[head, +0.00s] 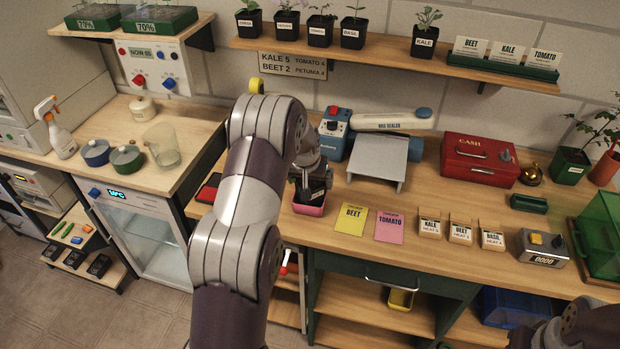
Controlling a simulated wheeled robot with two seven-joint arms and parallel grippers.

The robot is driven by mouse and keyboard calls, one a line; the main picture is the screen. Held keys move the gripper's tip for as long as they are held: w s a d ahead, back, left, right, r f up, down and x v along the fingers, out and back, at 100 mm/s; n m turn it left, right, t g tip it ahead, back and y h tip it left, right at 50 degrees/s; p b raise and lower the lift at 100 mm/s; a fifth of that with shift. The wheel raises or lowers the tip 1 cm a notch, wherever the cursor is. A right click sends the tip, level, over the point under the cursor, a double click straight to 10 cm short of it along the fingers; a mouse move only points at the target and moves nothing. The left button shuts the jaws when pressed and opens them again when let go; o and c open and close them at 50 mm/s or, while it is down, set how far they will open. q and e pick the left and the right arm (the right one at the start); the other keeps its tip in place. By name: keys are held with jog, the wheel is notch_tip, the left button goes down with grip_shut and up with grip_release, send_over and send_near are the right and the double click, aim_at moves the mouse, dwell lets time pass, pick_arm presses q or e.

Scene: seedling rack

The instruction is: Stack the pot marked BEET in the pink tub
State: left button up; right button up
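The pink tub (309,209) stands on the wooden counter near its front edge, left of the yellow BEET card. A small black pot (317,197) with a pale label sits at the tub's mouth, mostly hidden by my gripper; its label is too small to read. My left gripper (307,188) points down right over the pot and tub. Its fingers blend with the dark pot, so I cannot tell whether they grip it. My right arm shows only at the lower right corner, and its gripper is out of the picture.
Yellow BEET (351,219) and pink TOMATO (389,227) cards lie to the right. A red cash box (480,160) is farther right. Labelled plant pots (318,32) line the shelf.

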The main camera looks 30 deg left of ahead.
pick_arm(q)
jog(key=shift+r, duration=0.5)
jog(key=s+d+b+v, duration=0.1)
jog(key=b+v, duration=0.1)
jog(key=v, duration=0.9)
jog(key=s+d+f+m+g, duration=0.1)
jog(key=s+d+f, duration=0.1)
jog(key=s+d, duration=0.5)
jog(key=s+d+f+m+g+h, duration=0.1)
jog(key=s+d, duration=0.6)
jog(key=s, duration=0.9)
notch_tip(320, 180, down, 2)
jog(key=shift+d+f+m+g, duration=0.15)
jog(key=shift+d+m+g, duration=0.25)
jog(key=shift+m, duration=0.4)
jog(key=shift+s, duration=0.1)
